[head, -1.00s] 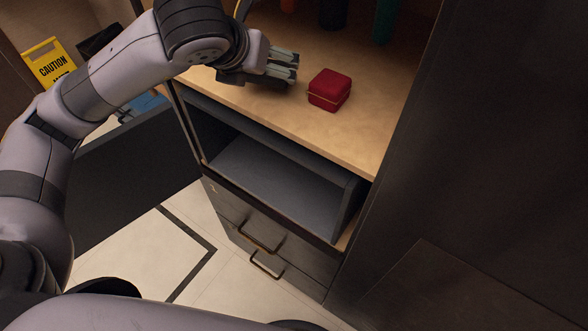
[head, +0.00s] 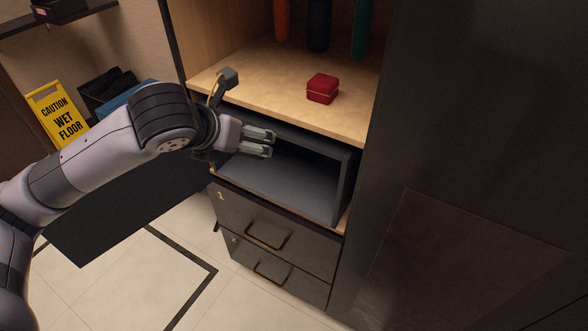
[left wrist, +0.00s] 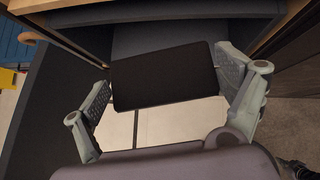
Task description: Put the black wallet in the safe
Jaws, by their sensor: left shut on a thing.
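The black wallet (left wrist: 165,77) shows in the left wrist view as a dark flat rectangle between my left gripper's two fingers. My left gripper (head: 264,142) is shut on it. In the head view the wallet cannot be made out. The gripper is at the front opening of the safe, just below the wooden shelf edge and toward the opening's upper left. The safe (head: 346,185) is an open dark grey box in the cabinet, and its visible inside looks empty. Its dark door (head: 130,205) stands swung open to the left, partly behind my arm. My right gripper is not in view.
A red box (head: 322,89) sits on the wooden shelf (head: 280,85) above the safe, with bottles behind it. Drawers (head: 270,235) are below. A tall dark panel (head: 460,150) bounds the right side. A yellow caution sign (head: 58,117) stands at the far left.

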